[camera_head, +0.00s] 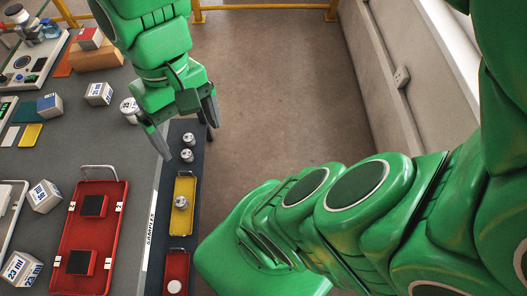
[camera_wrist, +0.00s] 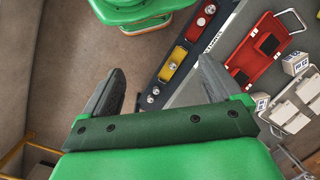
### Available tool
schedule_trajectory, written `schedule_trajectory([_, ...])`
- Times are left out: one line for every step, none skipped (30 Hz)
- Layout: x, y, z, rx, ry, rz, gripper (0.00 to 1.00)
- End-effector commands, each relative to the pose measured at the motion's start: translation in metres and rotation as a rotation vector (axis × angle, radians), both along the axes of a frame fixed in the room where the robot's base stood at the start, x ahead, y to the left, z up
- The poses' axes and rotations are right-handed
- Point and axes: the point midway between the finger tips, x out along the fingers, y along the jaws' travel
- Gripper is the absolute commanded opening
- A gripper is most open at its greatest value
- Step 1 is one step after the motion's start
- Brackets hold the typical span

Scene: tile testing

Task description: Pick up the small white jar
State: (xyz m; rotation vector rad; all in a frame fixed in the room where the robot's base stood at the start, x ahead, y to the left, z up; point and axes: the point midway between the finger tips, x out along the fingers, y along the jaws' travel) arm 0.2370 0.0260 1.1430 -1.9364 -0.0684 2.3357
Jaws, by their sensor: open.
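A small white round jar (camera_head: 129,106) with dark marks stands on the grey table, just left of my gripper in the head view. I cannot make out the jar in the wrist view. My gripper (camera_head: 190,139) is open and empty. It hangs above the table's right edge and the dark strip beside it, with its fingers pointing down. In the wrist view my gripper (camera_wrist: 161,68) shows both fingers spread wide, with nothing between them but floor and part of the strip.
Small metal weights (camera_head: 188,139) stand on the dark strip. A yellow tray (camera_head: 184,222) and a small red tray (camera_head: 176,260) lie there too. The floor to the right is clear.

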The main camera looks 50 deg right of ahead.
Motion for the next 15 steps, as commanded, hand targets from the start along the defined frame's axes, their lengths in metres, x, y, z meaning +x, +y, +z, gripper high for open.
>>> schedule_trajectory([0.006,-0.012,-0.001,-0.042,0.006,-0.063,0.92])
schedule_trajectory([0.009,-0.01,-0.001,-0.033,0.009,-0.078,0.92])
schedule_trajectory([0.013,-0.007,-0.001,-0.021,0.012,-0.099,0.92])
schedule_trajectory([0.016,-0.004,-0.001,-0.008,0.016,-0.115,0.92])
schedule_trajectory([0.02,-0.002,-0.001,0.004,0.021,-0.133,0.92])
schedule_trajectory([0.025,0.002,-0.001,0.02,0.027,-0.158,0.92])
schedule_trajectory([0.029,0.005,-0.001,0.033,0.033,-0.18,0.92])
schedule_trajectory([0.034,0.008,-0.001,0.049,0.039,-0.203,0.92])
schedule_trajectory([0.04,0.012,-0.001,0.071,0.05,-0.236,0.92])
schedule_trajectory([0.046,0.016,-0.001,0.09,0.059,-0.262,0.92])
schedule_trajectory([0.051,0.019,-0.001,0.109,0.069,-0.289,0.92])
schedule_trajectory([0.06,0.023,-0.001,0.134,0.085,-0.329,0.92])
schedule_trajectory([0.066,0.026,-0.001,0.153,0.097,-0.358,0.92])
schedule_trajectory([0.072,0.029,0.0,0.171,0.107,-0.387,0.92])
schedule_trajectory([0.081,0.032,0.001,0.199,0.122,-0.428,0.92])
